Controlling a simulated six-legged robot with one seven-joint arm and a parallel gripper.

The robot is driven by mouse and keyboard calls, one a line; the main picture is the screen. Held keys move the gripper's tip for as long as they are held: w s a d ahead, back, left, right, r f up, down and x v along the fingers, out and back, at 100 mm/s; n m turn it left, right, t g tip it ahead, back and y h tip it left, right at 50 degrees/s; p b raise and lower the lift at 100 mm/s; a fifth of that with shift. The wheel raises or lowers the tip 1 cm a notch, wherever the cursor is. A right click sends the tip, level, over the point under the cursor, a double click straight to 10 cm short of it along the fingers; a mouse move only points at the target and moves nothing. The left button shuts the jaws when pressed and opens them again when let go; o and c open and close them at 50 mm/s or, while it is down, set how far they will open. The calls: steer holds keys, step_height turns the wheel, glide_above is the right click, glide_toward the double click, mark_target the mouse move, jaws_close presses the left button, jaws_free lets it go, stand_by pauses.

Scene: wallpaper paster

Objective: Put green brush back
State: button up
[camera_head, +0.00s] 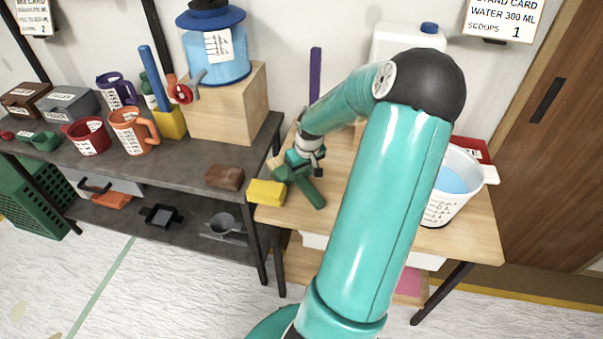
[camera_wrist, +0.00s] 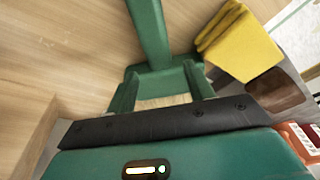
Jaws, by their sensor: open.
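The green brush (camera_head: 312,192) lies on the light wooden table, its handle pointing toward the table's front edge. In the wrist view its green handle (camera_wrist: 150,30) runs up from between my fingertips. My gripper (camera_head: 292,174) is low over the table at the brush, and its dark mount crosses the wrist view below the fingers (camera_wrist: 160,82). A yellow holder (camera_head: 170,122) with a blue upright handle (camera_head: 155,78) stands on the grey table at the left.
A yellow sponge (camera_head: 267,192) lies just left of the brush. A brown block (camera_head: 224,177) sits at the grey table's right end. A purple upright handle (camera_head: 315,75) stands behind my arm. A white bucket (camera_head: 445,205) of water stands at right. Mugs and a blue dispenser (camera_head: 215,60) occupy the grey table.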

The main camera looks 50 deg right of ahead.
mark_target(306, 184)
steer(key=v, duration=1.1)
steer(key=w+a+r+n+h, duration=0.15)
steer(key=a+r, duration=0.25)
steer(key=a, duration=0.7)
steer(key=w+a+r+n, duration=0.15)
steer(key=a+r, duration=0.35)
steer(key=a, duration=0.6)
steer(key=s+a+r+t+y, duration=0.1)
steer(key=s+a+r, duration=0.1)
steer(key=a, duration=0.7)
steer(key=s+a+r+n+t+y, duration=0.1)
steer(key=s+a+r+t, duration=0.1)
steer(key=s+a, duration=0.3)
steer(key=shift+s+a+r, duration=0.3)
steer(key=shift+a+r, duration=0.5)
steer(key=shift+a, duration=1.25)
steer(key=shift+y, duration=0.25)
